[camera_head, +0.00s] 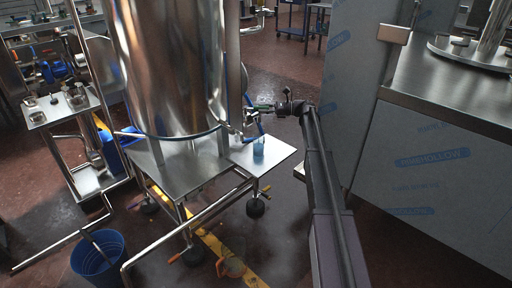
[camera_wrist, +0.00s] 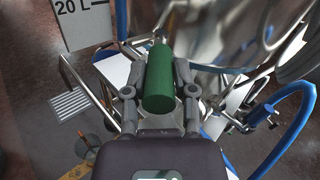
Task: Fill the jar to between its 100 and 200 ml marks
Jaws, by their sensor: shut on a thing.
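The jar (camera_head: 259,147), small, clear and bluish, stands upright on a pale plate (camera_head: 280,160) beside the large steel tank (camera_head: 170,65). Its marks and its level are too small to read. My gripper (camera_head: 264,108) is above the jar, at the tank's lower right side near the outlet fittings. In the wrist view, my gripper (camera_wrist: 159,92) is shut on a green cylindrical handle (camera_wrist: 159,65), with one finger on each side of it. I cannot tell from these views whether liquid is running. The jar is not clearly visible in the wrist view.
Blue hoses (camera_wrist: 285,130) loop close to the right of my gripper in the wrist view. A film-wrapped steel cabinet (camera_head: 430,170) stands right of my arm. A blue bucket (camera_head: 99,255) is on the floor at the lower left. A "20 L" plate (camera_wrist: 82,22) shows at the upper left.

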